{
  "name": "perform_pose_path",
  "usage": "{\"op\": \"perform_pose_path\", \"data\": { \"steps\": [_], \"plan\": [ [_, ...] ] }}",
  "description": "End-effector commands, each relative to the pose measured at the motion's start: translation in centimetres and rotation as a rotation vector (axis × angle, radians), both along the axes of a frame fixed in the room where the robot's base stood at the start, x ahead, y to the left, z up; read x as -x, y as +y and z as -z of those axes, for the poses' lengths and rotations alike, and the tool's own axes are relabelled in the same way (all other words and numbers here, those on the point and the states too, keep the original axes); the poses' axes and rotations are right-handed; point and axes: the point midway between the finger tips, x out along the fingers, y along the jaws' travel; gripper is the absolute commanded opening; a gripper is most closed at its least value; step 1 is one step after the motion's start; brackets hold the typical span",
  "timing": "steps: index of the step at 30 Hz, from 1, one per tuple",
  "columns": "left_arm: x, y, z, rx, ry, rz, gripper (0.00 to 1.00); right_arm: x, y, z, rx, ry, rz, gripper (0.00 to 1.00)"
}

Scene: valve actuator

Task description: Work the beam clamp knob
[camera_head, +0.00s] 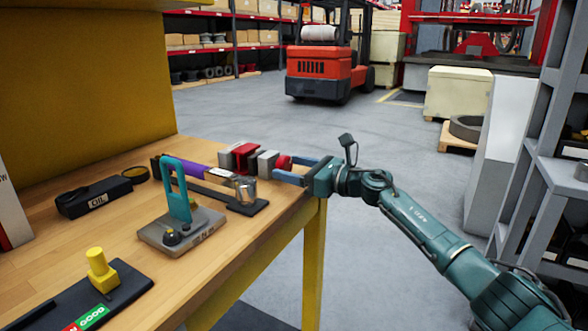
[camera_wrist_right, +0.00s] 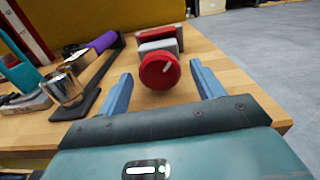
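The beam clamp has grey blocks (camera_head: 267,161) around a short red beam (camera_head: 244,156) at the right edge of the wooden table. Its round red knob (camera_head: 284,162) faces my right gripper (camera_head: 285,166). The knob looks just at or beyond the fingertips; contact is not visible. My left gripper is not in view.
A metal cup-like part (camera_head: 245,190) on a dark base stands close to the clamp. A teal handle (camera_head: 176,190) on a grey block, a black case (camera_head: 95,196) and a yellow knob (camera_head: 100,268) are on the table (camera_head: 225,262). The floor right of the table is open.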

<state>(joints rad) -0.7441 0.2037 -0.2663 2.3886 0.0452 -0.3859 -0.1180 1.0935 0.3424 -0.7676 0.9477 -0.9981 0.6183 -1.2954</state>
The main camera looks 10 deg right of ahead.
Motion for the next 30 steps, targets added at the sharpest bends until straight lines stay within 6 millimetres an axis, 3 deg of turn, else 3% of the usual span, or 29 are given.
{"op": "perform_pose_path", "data": {
  "steps": [15, 20, 25, 30],
  "plan": [
    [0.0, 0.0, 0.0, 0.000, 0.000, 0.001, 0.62, 0.0, 0.0, 0.0, -0.001, 0.001, 0.000, 0.24],
    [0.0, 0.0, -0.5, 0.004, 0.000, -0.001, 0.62, 0.0, 0.0, -0.2, -0.028, 0.038, 0.000, 0.23],
    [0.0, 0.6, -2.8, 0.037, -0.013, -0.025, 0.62, 0.0, 0.0, -0.5, -0.158, 0.219, 0.000, 0.23],
    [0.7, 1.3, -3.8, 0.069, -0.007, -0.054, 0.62, 0.1, 0.0, -0.2, -0.268, 0.371, 0.000, 0.23]
  ]
}}
